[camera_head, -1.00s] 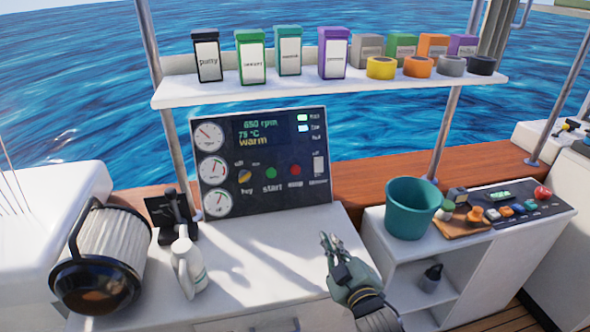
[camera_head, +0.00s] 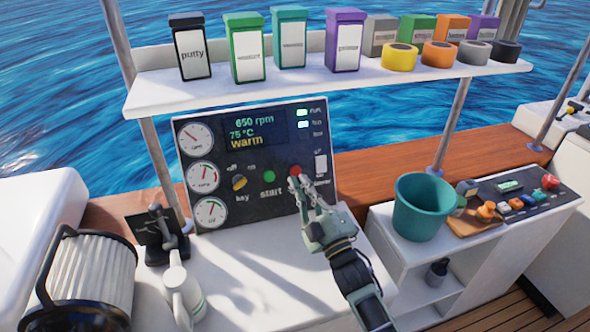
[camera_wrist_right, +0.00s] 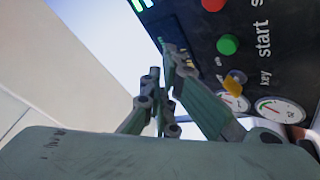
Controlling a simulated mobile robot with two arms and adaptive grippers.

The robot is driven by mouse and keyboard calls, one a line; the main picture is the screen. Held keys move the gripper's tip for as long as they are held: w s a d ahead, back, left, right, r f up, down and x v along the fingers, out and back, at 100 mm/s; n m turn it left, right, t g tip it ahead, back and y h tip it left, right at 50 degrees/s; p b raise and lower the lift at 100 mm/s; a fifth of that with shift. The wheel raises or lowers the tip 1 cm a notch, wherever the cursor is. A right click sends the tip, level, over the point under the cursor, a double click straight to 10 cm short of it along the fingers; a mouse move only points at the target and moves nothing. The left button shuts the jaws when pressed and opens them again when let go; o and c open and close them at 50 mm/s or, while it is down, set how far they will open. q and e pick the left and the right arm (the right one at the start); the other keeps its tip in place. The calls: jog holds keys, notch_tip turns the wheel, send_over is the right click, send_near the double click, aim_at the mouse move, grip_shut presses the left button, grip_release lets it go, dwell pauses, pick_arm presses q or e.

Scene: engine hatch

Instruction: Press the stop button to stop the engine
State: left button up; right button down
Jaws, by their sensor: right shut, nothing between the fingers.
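The dark engine panel (camera_head: 250,222) stands upright behind the white counter. The red stop button (camera_head: 295,170) is on it, right of the green start button (camera_head: 269,176). The display reads 650 rpm, 75 °C, warm. My right gripper (camera_head: 300,182) is shut and empty, its fingertips at the lower edge of the red button in the head view. Its fingers cover the stop label, and I cannot tell whether they touch the button. In the right wrist view the red button (camera_wrist_right: 213,4) shows at the top edge, beside the green button (camera_wrist_right: 228,44). My left gripper is not in view.
A shelf (camera_head: 220,97) with boxes and tape rolls hangs above the panel. A teal bucket (camera_head: 421,215) stands to the right, near another control panel (camera_head: 520,198). A white bottle (camera_head: 182,290) and a ribbed filter (camera_head: 90,270) are at the left.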

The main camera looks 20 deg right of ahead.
aim_at(296, 171)
pick_arm(q)
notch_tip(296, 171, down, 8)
jog(key=b, duration=0.7)
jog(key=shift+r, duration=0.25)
pick_arm(e)
jog(key=w+f, duration=0.3)
jog(key=w, duration=0.5)
jog(key=shift+w+a+f, duration=0.15)
jog(key=shift+a+f, duration=0.05)
jog(key=shift+f, duration=0.2)
pick_arm(q)
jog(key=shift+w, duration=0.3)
jog(key=shift+b, duration=0.3)
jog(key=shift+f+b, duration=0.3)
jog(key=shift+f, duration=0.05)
pick_arm(e)
jog(key=shift+w+f, duration=0.2)
jog(key=shift+w, duration=0.15)
